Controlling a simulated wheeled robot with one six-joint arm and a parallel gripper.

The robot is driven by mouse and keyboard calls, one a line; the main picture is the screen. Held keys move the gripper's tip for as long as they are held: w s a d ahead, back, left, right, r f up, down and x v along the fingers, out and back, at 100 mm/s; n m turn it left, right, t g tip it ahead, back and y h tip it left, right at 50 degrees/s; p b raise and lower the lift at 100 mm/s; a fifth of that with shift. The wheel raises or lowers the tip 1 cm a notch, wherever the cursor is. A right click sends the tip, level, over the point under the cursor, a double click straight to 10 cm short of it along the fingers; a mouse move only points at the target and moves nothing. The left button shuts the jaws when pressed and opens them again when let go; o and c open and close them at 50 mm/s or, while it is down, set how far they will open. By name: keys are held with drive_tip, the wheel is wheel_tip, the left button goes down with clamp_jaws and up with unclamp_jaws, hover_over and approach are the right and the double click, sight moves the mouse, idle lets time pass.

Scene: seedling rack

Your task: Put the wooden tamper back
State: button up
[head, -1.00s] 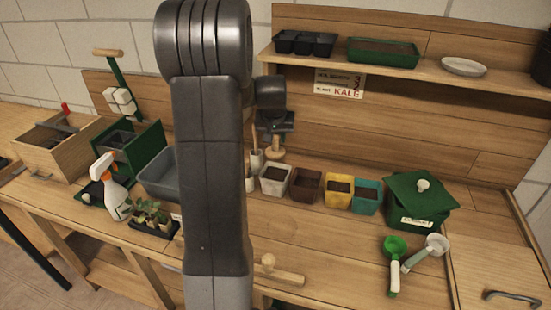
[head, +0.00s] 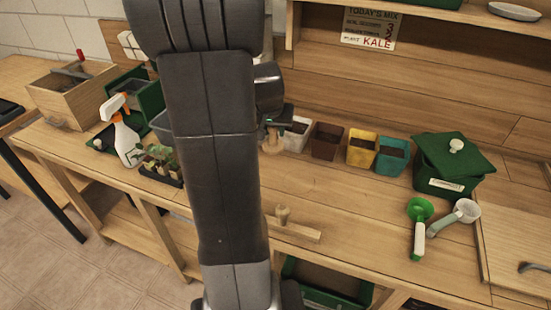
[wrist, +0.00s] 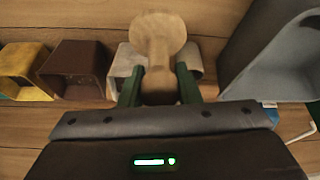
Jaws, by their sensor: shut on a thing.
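The wooden tamper is held in my gripper (head: 274,122). In the wrist view the tamper (wrist: 158,35) shows a round pale-wood end and a shaft between two green fingers, which are shut on it. In the head view the tamper (head: 272,143) hangs below the gripper, just in front and left of the white pot (head: 296,136). It looks to be above the bench, but the exact gap cannot be told. A wooden bar (head: 298,231) with an upright peg (head: 283,213) is at the bench's front, partly hidden by my arm.
Brown (head: 326,141), yellow (head: 361,149) and teal (head: 391,155) pots stand in a row, with a green lidded box (head: 447,182) to their right. Two scoops (head: 418,236) lie in front. A spray bottle (head: 126,140) and seedling tray (head: 160,165) stand left. The bench middle is clear.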

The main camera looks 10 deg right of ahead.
sight(273, 144)
drive_tip(key=shift+f, duration=3.5)
drive_tip(key=shift+f+b, duration=0.2)
drive_tip(key=shift+b, duration=0.25)
drive_tip(key=o, duration=0.9)
drive_tip(key=shift+r, duration=0.2)
drive_tip(key=shift+r+p, duration=0.25)
drive_tip(key=shift+p, duration=0.05)
drive_tip(key=v, duration=1.1)
drive_tip(key=shift+s+a+r, duration=0.15)
drive_tip(key=shift+s+r, duration=0.05)
drive_tip(key=shift+f, duration=0.1)
